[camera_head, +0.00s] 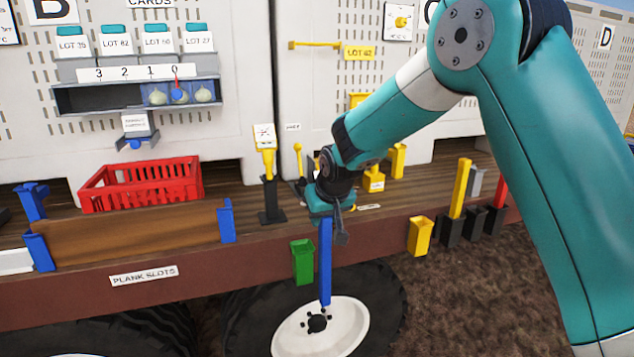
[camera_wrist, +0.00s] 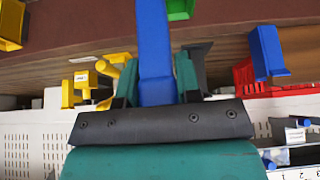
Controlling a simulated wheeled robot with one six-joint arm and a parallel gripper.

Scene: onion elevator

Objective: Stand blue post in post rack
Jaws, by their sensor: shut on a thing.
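The blue post (camera_head: 325,265) hangs nearly upright below my gripper (camera_head: 326,208), in front of the wagon bed's edge and over the wheel. My gripper is shut on its upper end. In the wrist view my gripper (camera_wrist: 155,85) has a finger on each side of the blue post (camera_wrist: 154,45). What looks like the post rack is a row of black sockets (camera_head: 452,232) at the bed's right edge, to the right of my gripper. A yellow post (camera_head: 461,188) stands in the left socket and a red post (camera_head: 500,185) at the right. Whether the middle socket is empty is unclear.
A green cup (camera_head: 303,262) hangs on the edge just left of the blue post. A yellow cup (camera_head: 419,236) hangs between the post and the rack. A red crate (camera_head: 150,184) and a brown plank (camera_head: 140,236) between blue brackets are at left. My arm fills the right side.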

